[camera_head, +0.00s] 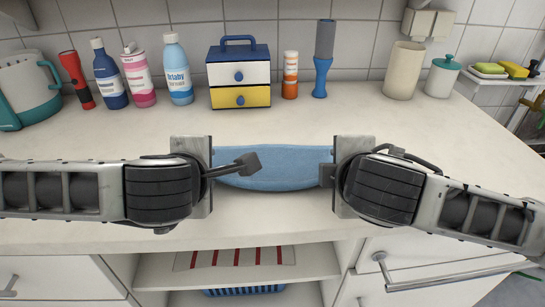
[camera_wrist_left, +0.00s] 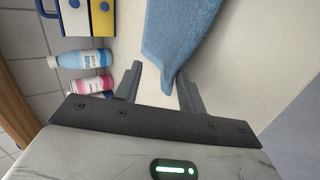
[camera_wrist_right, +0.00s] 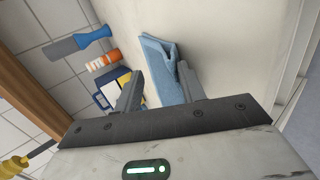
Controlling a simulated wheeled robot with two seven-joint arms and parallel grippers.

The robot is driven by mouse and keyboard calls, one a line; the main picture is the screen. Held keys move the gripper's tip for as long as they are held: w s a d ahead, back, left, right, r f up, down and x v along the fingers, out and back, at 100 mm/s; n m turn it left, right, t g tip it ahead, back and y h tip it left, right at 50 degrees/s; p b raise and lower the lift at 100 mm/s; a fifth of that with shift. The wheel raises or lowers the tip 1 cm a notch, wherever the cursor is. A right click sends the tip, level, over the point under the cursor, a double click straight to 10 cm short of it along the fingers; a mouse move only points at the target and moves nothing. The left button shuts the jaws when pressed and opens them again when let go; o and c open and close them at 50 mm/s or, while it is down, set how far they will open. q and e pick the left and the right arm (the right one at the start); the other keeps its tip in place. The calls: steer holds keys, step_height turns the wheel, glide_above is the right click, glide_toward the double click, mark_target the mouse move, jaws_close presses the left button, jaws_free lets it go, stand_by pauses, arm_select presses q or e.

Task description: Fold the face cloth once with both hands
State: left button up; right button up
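The blue face cloth (camera_head: 285,170) is at the counter's front, between my two grippers. In the head view its far edge is straight and its near edge bows towards me. My left gripper (camera_wrist_left: 160,74) is open, with a narrowed corner of the cloth (camera_wrist_left: 178,40) between its spread fingers. My right gripper (camera_wrist_right: 160,72) is also open, with the cloth's other end (camera_wrist_right: 162,60) between its fingers; that end shows overlapping layers. One left fingertip (camera_head: 248,162) shows over the cloth in the head view. I cannot tell whether the cloth's middle touches the counter.
Several bottles, a red flashlight (camera_head: 76,80), a small drawer box (camera_head: 239,75), an orange-and-white tube (camera_head: 290,75) and a beige cup (camera_head: 403,70) stand along the back wall. The counter (camera_head: 330,115) between them and the cloth is clear. An open shelf (camera_head: 160,270) lies below.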

arm_select(q)
steer(key=shift+s+r, duration=0.1)
steer(key=shift+r, duration=0.25)
arm_select(e)
steer(key=shift+s+r, duration=0.1)
steer(key=shift+r, duration=0.25)
arm_select(q)
steer(key=s+r, duration=0.5)
steer(key=r, duration=0.3)
steer(key=shift+s+r, duration=0.15)
steer(key=shift+s, duration=0.25)
arm_select(e)
steer(key=s+r, duration=0.5)
steer(key=r, duration=0.3)
steer(key=shift+s+r, duration=0.15)
steer(key=shift+s, duration=0.25)
